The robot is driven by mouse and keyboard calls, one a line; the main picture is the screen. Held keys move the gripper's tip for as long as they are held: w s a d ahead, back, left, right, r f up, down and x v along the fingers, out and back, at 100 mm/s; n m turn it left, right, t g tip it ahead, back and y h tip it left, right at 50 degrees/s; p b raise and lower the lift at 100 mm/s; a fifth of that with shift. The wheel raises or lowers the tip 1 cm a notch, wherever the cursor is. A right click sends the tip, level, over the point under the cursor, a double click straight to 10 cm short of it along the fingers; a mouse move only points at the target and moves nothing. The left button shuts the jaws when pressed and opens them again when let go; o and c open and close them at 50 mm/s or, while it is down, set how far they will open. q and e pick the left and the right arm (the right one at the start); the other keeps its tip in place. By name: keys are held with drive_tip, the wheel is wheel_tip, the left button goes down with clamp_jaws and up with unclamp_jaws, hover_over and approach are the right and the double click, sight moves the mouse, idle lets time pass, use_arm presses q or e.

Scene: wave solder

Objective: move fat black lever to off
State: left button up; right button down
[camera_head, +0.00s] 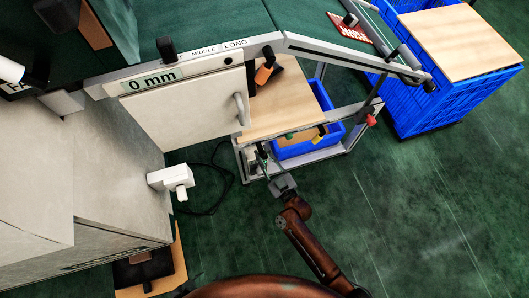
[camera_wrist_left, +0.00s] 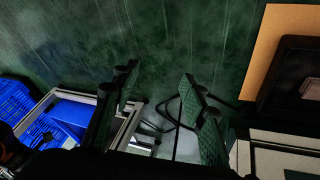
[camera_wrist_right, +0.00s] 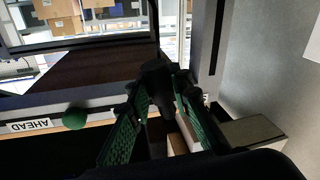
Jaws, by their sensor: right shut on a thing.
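A thick black lever (camera_wrist_right: 157,78) stands between the fingertips of my right gripper (camera_wrist_right: 158,98) in the right wrist view. The right gripper is shut on it; the pads hide part of the lever. I see no off mark beside it. I cannot make out my right gripper in the head view. My left gripper (camera_head: 264,162) shows in the head view in front of the wooden bench's leg. In the left wrist view its fingers (camera_wrist_left: 160,90) are apart, with nothing between them.
A wooden-topped bench (camera_head: 285,100) and blue crates (camera_head: 435,100) stand right of the machine. Floor at right is clear.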

drive_tip(key=m, duration=0.2)
drive_tip(key=a+m, duration=0.1)
drive_tip(key=shift+s+a+f+m+t+b, duration=0.1)
drive_tip(key=shift+s+f+m+t+b, duration=0.2)
drive_tip(key=shift+m+b, duration=0.1)
use_arm(q)
drive_tip(key=shift+w+d+f+t, duration=0.3)
drive_tip(key=shift+w+f, duration=0.05)
drive_tip(key=shift+w, duration=0.15)
drive_tip(key=shift+w+d+f+t, duration=0.25)
drive_tip(key=shift+w+f+t, duration=0.05)
drive_tip(key=shift+w, duration=0.15)
use_arm(e)
drive_tip(key=shift+s+a+r+m+t+h, duration=0.1)
drive_tip(key=shift+a+m+t, duration=0.1)
drive_tip(key=shift+m, duration=0.5)
drive_tip(key=shift+a+r+m+t+h, duration=0.1)
drive_tip(key=shift+a+m+t, duration=0.1)
drive_tip(key=shift+m, duration=0.5)
drive_tip(key=shift+s+a+r+m+t+h, duration=0.1)
drive_tip(key=shift+a+m, duration=0.1)
drive_tip(key=shift+m, duration=0.5)
use_arm(q)
drive_tip(key=shift+s+d+f, duration=0.1)
use_arm(e)
drive_tip(key=shift+m, duration=0.3)
drive_tip(key=c, duration=2)
unclamp_jaws()
use_arm(q)
drive_tip(key=shift+s, duration=0.1)
